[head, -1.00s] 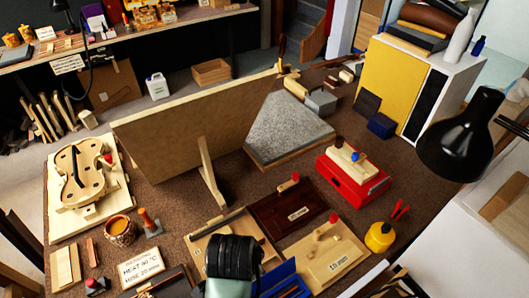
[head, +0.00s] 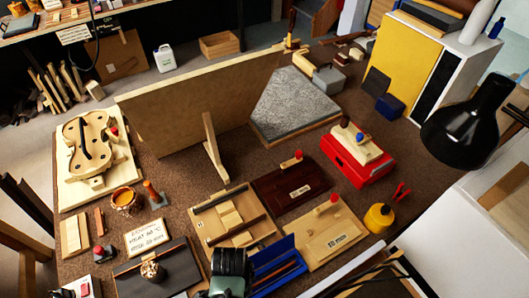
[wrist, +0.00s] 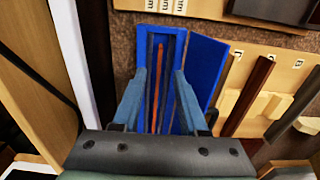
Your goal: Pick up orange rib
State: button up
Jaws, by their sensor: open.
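A thin orange-red strip, which looks like the orange rib (wrist: 161,62), lies lengthwise in a narrow blue tray (wrist: 148,42) in the wrist view. Darker strips lie beside it. My gripper (wrist: 160,76) is open, its two grey-blue fingers spread on either side of the strip, with nothing held. The picture does not settle how high the fingertips are above the tray. In the head view the blue tray (head: 290,246) is at the bench's front middle, partly hidden by my black wrist.
A blue lid-like panel (wrist: 207,62) leans along the tray's right side. Wooden boards with strips (head: 235,218) and a board with a red knob (head: 325,235) are close by. A yellow pot (head: 379,217) stands right. A tall upright panel (head: 190,110) stands behind.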

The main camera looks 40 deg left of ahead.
notch_tip(320, 180, down, 3)
jog(key=shift+d+f, duration=0.1)
grip_shut()
dwell(0.5)
